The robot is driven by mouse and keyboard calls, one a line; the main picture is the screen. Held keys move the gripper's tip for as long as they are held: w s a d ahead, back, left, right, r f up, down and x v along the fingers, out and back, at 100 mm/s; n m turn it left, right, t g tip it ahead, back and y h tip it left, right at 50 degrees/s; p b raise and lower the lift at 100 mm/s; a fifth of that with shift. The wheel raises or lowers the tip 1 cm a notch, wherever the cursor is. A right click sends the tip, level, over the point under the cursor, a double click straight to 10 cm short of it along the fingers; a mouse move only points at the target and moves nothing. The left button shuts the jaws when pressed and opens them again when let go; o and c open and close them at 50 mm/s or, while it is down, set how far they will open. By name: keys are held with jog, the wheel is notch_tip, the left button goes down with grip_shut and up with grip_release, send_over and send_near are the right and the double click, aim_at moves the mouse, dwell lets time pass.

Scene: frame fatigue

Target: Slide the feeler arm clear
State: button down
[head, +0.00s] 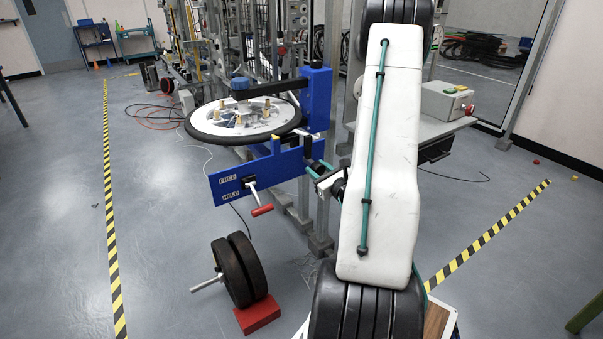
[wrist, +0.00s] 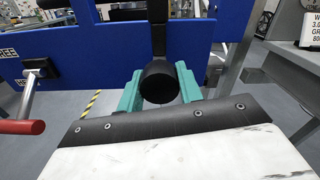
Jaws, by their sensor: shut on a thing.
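A black arm (head: 272,89) reaches left from a blue upright (head: 317,98) over a round disc (head: 222,119) with a black rim; I take it for the feeler arm. A blue knob (head: 240,84) sits near its left end. My gripper (head: 319,168) is at the right end of the blue panel (head: 232,182), below the disc. In the wrist view its teal fingers (wrist: 160,80) are shut around a black round knob (wrist: 159,84) with a black stem rising behind it. I cannot tell how the knob joins the feeler arm.
A lever with a red grip (head: 262,210) hangs from the blue panel, beside the words FREE and HELD. A grey bench (head: 440,130) is at right. The floor at left is mostly clear.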

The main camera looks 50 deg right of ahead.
jog(key=shift+s+a, duration=0.1)
jog(key=shift+s, duration=0.5)
jog(key=c, duration=0.9)
grip_release()
jog(key=shift+c, duration=0.2)
jog(key=v, duration=0.7)
jog(key=shift+s+a, duration=0.2)
jog(key=shift+s, duration=0.15)
